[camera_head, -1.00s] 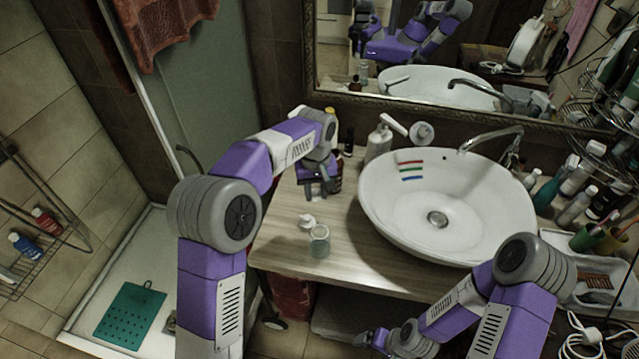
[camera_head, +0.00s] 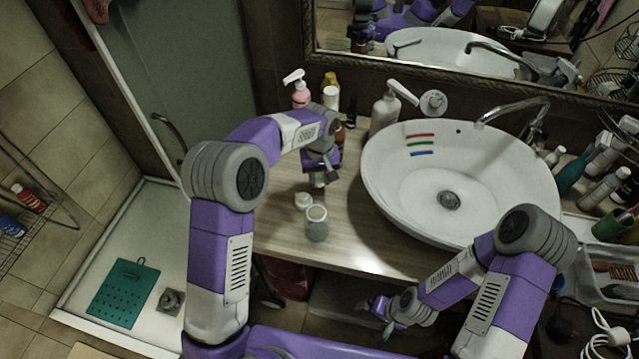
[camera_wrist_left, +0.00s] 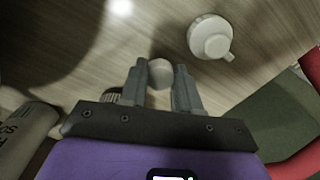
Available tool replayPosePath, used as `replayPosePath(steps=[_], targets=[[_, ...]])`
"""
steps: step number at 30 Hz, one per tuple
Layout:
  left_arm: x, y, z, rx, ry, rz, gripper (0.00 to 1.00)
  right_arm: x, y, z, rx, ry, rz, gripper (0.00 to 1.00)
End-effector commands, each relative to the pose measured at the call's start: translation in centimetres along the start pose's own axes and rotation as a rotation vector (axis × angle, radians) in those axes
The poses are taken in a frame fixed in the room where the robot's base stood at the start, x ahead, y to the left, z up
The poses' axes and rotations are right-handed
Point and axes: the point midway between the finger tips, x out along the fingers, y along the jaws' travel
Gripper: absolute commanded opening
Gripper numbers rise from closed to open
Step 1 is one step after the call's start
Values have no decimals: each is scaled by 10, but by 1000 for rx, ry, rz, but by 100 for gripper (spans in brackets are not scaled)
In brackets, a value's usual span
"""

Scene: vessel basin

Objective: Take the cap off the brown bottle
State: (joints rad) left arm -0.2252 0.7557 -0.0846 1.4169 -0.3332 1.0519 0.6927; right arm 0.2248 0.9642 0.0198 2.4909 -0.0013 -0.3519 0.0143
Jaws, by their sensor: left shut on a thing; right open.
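The brown bottle (camera_head: 340,134) stands at the back of the counter and is mostly hidden by my left wrist. My left gripper (camera_head: 318,183) is over the counter in front of it. In the left wrist view my left gripper (camera_wrist_left: 160,88) is shut on a small pale round cap (camera_wrist_left: 159,72), above bare wood. I cannot tell if a bottle is under this cap. A ribbed top (camera_wrist_left: 112,95) shows behind the left finger. My right gripper (camera_head: 378,312) is open, low in front of the counter's front edge.
A clear glass jar (camera_head: 316,224) and a small white lidded item (camera_head: 303,200) stand in front of my left gripper. The white basin (camera_head: 400,220) is to the right. A pink pump bottle (camera_head: 300,92) and a white dispenser (camera_head: 384,112) stand at the back.

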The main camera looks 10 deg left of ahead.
Motion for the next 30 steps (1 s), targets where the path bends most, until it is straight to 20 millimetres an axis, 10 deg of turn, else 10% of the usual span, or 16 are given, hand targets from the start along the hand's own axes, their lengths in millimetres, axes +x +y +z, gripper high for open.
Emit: replayPosePath(steps=[16, 17, 21, 30], targets=[[30, 0, 0, 0, -1, 0, 0, 8, 3, 0, 0, 0, 0, 89], [29, 0, 0, 0, 0, 0, 36, 7, 3, 0, 0, 0, 0, 89], [29, 0, 0, 0, 0, 0, 57, 7, 3, 0, 0, 0, 0, 89], [27, 0, 0, 0, 0, 0, 57, 6, 2, 0, 0, 0, 0, 89]])
